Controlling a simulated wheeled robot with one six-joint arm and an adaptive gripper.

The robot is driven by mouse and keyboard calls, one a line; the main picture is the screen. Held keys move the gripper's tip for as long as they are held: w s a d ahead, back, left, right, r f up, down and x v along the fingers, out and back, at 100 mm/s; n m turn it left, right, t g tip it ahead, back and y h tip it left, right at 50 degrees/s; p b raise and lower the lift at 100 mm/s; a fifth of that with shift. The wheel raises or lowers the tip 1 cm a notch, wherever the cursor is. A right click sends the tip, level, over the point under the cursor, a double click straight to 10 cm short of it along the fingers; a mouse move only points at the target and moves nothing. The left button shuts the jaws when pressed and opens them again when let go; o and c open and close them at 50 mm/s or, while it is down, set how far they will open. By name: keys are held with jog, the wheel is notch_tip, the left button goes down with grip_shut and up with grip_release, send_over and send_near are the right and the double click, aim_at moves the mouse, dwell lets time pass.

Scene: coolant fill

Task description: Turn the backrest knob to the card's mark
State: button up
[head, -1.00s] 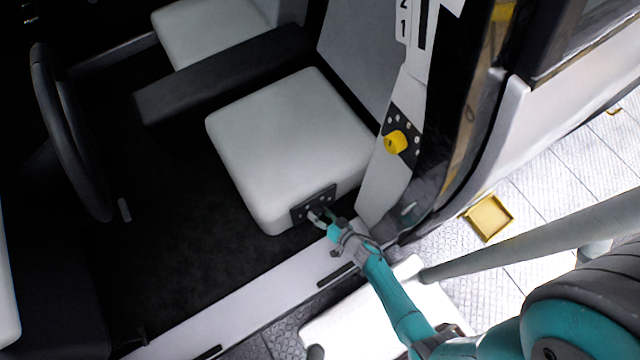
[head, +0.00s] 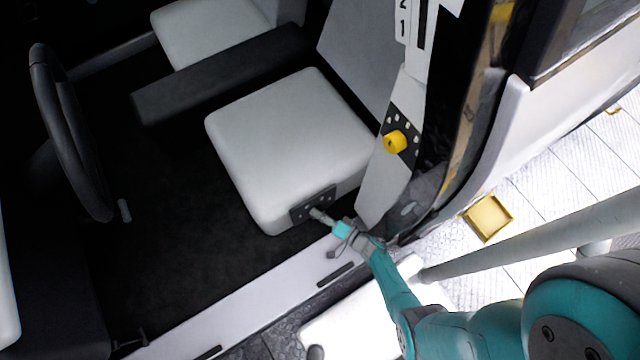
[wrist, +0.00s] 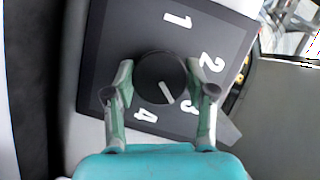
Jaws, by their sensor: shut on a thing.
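My gripper (wrist: 161,90) is shut on a round black knob (wrist: 155,70), one finger on each side. The knob sits on a dark panel (wrist: 105,45) numbered 1 to 4. Its white pointer line aims between 3 and 4. The 3 is partly hidden by the right finger. In the head view the panel (head: 328,195) is on the side of the pale seat cushion (head: 290,140), with my gripper (head: 318,213) at it. A yellow knob (head: 396,142) with pale dots around it is on the backrest side. A white card (head: 425,30) shows at the top, its mark unclear.
A numbered strip (head: 402,20) with 2 and 1 is near the card. The dark door pillar (head: 455,110) stands right of the seat. A yellow tray (head: 488,218) lies on the floor outside. A steering wheel (head: 65,130) is at the left.

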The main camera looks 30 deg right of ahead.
jog(key=shift+d, duration=0.1)
dwell(0.4)
jog(key=o, duration=1.2)
jog(key=shift+c, duration=0.2)
jog(key=shift+s, duration=0.1)
jog(key=shift+v, duration=3.6)
